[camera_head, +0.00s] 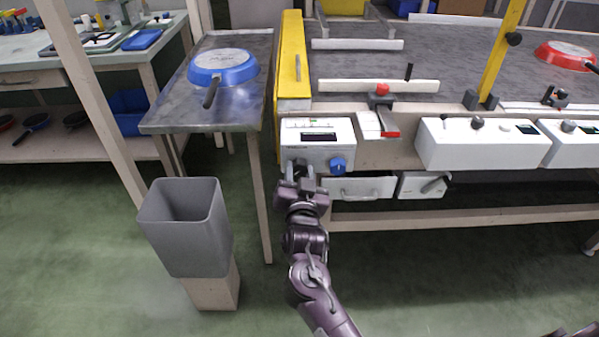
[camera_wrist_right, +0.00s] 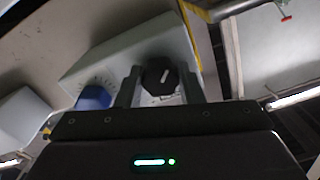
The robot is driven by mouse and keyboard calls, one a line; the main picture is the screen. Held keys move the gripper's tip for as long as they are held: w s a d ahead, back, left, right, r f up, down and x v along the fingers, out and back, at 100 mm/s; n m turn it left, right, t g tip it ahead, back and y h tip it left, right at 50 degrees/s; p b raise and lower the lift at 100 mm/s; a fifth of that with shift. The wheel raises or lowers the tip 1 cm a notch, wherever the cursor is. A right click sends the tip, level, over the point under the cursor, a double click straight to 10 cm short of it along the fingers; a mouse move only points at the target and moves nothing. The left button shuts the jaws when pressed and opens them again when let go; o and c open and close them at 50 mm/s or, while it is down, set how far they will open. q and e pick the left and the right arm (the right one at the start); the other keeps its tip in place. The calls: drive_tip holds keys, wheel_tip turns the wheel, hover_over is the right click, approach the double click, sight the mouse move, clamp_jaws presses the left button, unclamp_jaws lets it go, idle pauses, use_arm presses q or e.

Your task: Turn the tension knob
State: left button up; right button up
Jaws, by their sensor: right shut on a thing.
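A white control box (camera_head: 318,146) with a dark display stands at the left end of the conveyor. My right gripper (camera_head: 300,170) is at the left part of its front face. In the right wrist view, my right gripper (camera_wrist_right: 166,90) is shut on a black knob (camera_wrist_right: 160,77) with a white pointer line, one finger on each side. The knob is mostly hidden by the gripper in the head view. A blue knob (camera_head: 338,165) sits just right of the gripper, and it also shows in the wrist view (camera_wrist_right: 94,97). I see no label naming either knob. My left gripper is not in view.
A side table (camera_head: 180,116) with a blue pan (camera_head: 222,68) is at the left. A grey bin (camera_head: 185,230) stands in front of it. A red-handled lever (camera_head: 388,134) and another white box (camera_head: 470,145) are right of the control box. Open floor lies in front.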

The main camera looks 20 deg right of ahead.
drive_tip(key=o, duration=1)
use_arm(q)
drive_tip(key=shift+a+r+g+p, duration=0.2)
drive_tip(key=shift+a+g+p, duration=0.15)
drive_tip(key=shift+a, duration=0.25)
use_arm(e)
drive_tip(key=v, duration=0.8)
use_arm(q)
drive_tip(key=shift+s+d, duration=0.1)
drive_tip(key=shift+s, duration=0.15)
use_arm(e)
drive_tip(key=shift+w, duration=0.1)
